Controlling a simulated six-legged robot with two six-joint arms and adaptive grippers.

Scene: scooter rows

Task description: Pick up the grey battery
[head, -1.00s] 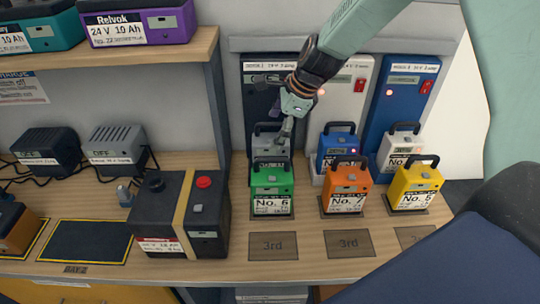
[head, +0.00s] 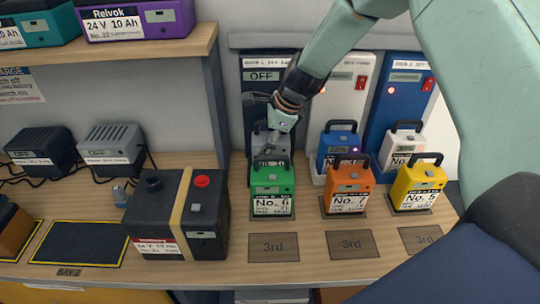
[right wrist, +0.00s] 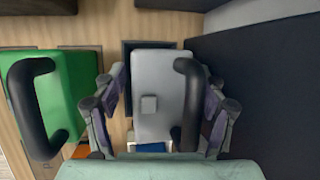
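The grey battery (head: 262,139) stands in the dark charger at the back, behind the green battery No. 6 (head: 272,178), and is mostly hidden by that battery and my gripper. In the right wrist view the grey battery (right wrist: 152,85) shows from above, with its black handle (right wrist: 186,105) to the right. My right gripper (head: 270,150) points down over it. In the right wrist view the open fingers of this gripper (right wrist: 162,95) stand on either side of the battery and its handle, with gaps visible. My left gripper is not in view.
The green battery (right wrist: 65,95) stands close beside the left finger. Orange No. 7 (head: 346,188) and yellow No. 5 (head: 417,187) stand to the right, with blue (head: 337,144) and white (head: 402,142) batteries behind. A large black battery (head: 178,215) stands left. The front mats are bare.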

